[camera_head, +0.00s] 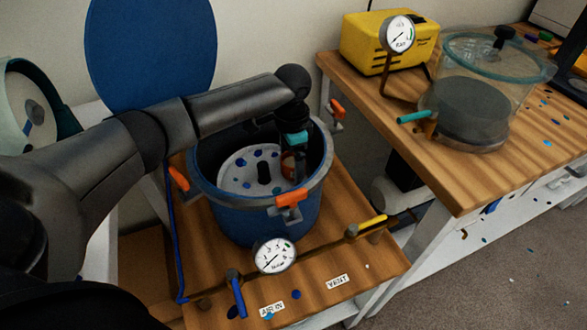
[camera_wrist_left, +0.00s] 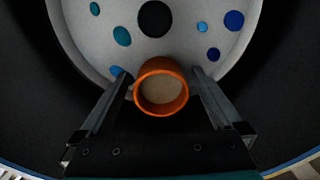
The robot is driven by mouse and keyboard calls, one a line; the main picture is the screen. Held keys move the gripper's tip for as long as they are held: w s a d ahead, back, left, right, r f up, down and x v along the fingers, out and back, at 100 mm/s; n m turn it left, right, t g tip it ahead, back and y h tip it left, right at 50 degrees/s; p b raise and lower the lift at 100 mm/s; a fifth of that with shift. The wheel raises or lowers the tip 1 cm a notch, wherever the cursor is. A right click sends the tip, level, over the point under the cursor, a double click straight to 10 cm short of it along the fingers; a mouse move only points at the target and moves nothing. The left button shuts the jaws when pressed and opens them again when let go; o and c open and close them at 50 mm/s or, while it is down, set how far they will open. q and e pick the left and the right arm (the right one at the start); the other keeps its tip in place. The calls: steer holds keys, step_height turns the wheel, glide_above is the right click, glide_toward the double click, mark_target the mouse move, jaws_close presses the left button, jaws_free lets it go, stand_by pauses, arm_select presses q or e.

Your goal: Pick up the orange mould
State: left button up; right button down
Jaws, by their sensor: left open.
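The orange mould (camera_wrist_left: 161,108) is a small round cup with a pale inside. In the left wrist view it is between the two fingers of my left gripper (camera_wrist_left: 161,76), with a narrow dark gap visible at each side near its rim. In the head view my left gripper (camera_head: 291,172) reaches down inside the blue pot (camera_head: 262,222), and the mould (camera_head: 287,163) shows only partly behind it. The gripper is open. Whether the fingers touch the mould cannot be told. My right gripper is not in view.
Orange clamps (camera_head: 290,197) sit on the pot's rim. A gauge (camera_head: 275,255) and a blue-handled valve (camera_head: 237,295) stand in front. A clear chamber (camera_head: 480,95) is on the right bench.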

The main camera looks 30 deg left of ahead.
arm_select(q)
steer(key=shift+r, duration=0.1)
steer(key=c, duration=1.4)
